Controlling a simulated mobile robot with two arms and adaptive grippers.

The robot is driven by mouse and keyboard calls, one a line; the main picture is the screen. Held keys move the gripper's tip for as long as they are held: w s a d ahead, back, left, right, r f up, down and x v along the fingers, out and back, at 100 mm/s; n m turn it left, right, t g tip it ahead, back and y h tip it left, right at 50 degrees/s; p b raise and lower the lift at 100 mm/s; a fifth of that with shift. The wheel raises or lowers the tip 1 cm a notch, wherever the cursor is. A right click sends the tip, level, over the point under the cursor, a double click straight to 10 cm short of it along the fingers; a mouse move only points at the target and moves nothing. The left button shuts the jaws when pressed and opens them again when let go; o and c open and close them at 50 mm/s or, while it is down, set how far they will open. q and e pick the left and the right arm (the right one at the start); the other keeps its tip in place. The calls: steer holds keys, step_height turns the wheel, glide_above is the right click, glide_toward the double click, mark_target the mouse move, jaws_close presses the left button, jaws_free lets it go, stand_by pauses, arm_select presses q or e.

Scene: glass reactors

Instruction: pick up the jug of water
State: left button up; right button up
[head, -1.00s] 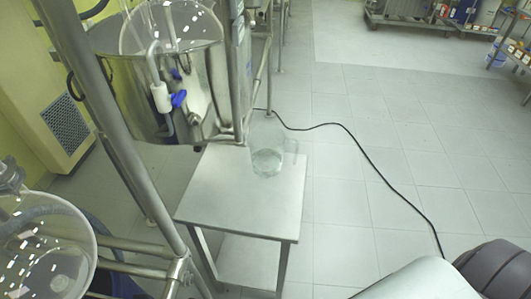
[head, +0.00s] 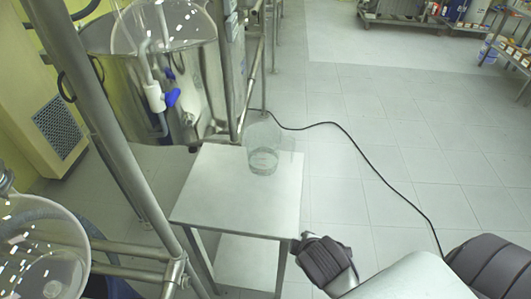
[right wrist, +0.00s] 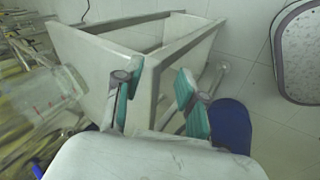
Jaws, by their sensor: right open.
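The clear jug (head: 263,160) stands upright near the back edge of the small metal table (head: 228,195), with some water in its bottom and its handle to the right. In the right wrist view, a clear, blurred shape with red marks (right wrist: 42,105) at the left looks like the jug. My right gripper (right wrist: 157,92) is open and empty, its green-padded fingers apart in front of the table's underframe. In the head view my right arm reaches in from the lower right to the table's front right corner; its fingers are not discernible there. My left gripper is not in view.
A steel vessel (head: 205,85) with a blue-handled valve stands behind the table at left. A metal frame post (head: 115,150) and a glass vessel (head: 40,255) are at the left. A black cable (head: 375,175) crosses the otherwise open floor at right.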

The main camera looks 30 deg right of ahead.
steer(key=w+d+r+n+t+h, duration=0.2)
steer(key=w+d+n+t+h, duration=0.15)
steer(key=w+n, duration=0.5)
steer(key=n+t+h, duration=0.2)
steer(key=n+t, duration=0.1)
steer(key=n, duration=0.9)
glide_toward(292, 158)
steer(key=shift+y, duration=0.25)
steer(key=x, duration=0.3)
steer(key=d+x, duration=0.1)
steer(key=x, duration=0.1)
steer(key=shift+w+d+r, duration=0.1)
steer(key=shift+r, duration=0.15)
steer(key=x, duration=0.5)
steer(key=shift+w+f, duration=0.35)
steer(key=shift+f, duration=0.05)
steer(key=shift+r, duration=0.1)
steer(key=shift+c, duration=0.7)
jaws_close()
steer(key=shift+a, duration=0.2)
